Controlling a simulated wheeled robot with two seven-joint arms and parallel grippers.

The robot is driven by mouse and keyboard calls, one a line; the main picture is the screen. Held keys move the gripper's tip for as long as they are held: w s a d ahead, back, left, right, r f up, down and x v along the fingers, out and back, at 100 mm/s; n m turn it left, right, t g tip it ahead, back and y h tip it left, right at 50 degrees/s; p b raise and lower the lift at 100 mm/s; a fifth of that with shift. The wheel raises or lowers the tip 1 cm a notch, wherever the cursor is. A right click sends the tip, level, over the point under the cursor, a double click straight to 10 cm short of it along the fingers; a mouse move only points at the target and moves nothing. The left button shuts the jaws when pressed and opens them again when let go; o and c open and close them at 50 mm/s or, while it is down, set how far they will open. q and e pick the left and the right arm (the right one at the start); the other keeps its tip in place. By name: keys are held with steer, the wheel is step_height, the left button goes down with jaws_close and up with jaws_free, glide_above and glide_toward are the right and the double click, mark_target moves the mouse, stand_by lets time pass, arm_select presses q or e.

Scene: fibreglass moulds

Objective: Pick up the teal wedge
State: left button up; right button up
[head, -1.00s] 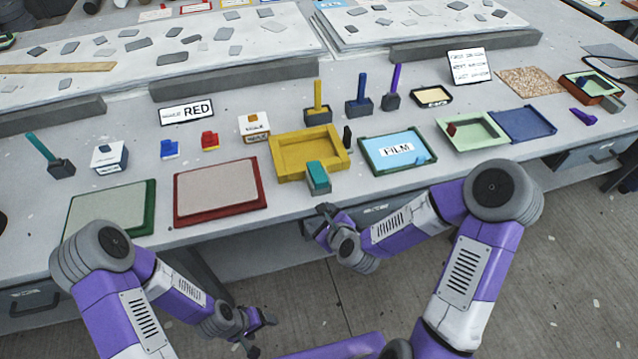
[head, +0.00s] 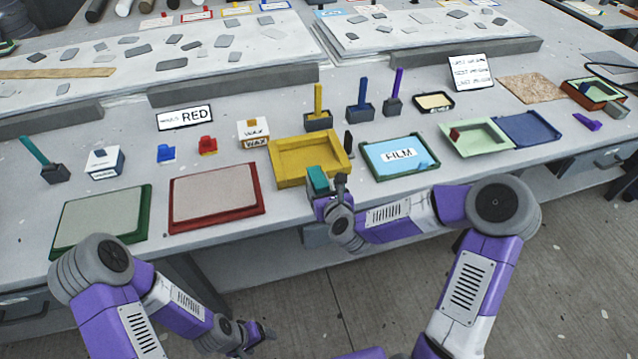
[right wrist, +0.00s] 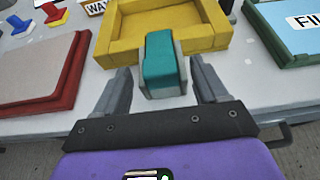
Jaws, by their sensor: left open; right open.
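The teal wedge (head: 318,181) is a small teal block with grey sides, standing at the table's front edge just before the yellow tray (head: 283,183). It also shows in the right wrist view (right wrist: 160,62), between the fingers of my right gripper (right wrist: 163,85). In the head view my right gripper (head: 329,192) is at the wedge and partly covers its lower part. It is open, with a gap visible on each side of the wedge. My left gripper (head: 258,337) is open and empty, low in front of the table, far from the wedge.
A red-framed board (head: 215,197) lies left of the yellow tray, and a blue FILM tray (head: 398,156) lies right of it. A thin dark upright piece (head: 348,142) stands by the yellow tray's right side. A wax box (head: 253,133) stands behind.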

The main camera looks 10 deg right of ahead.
steer(key=shift+w+f, duration=0.1)
steer(key=shift+w, duration=0.1)
steer(key=c, duration=1.1)
steer(key=shift+c, duration=0.2)
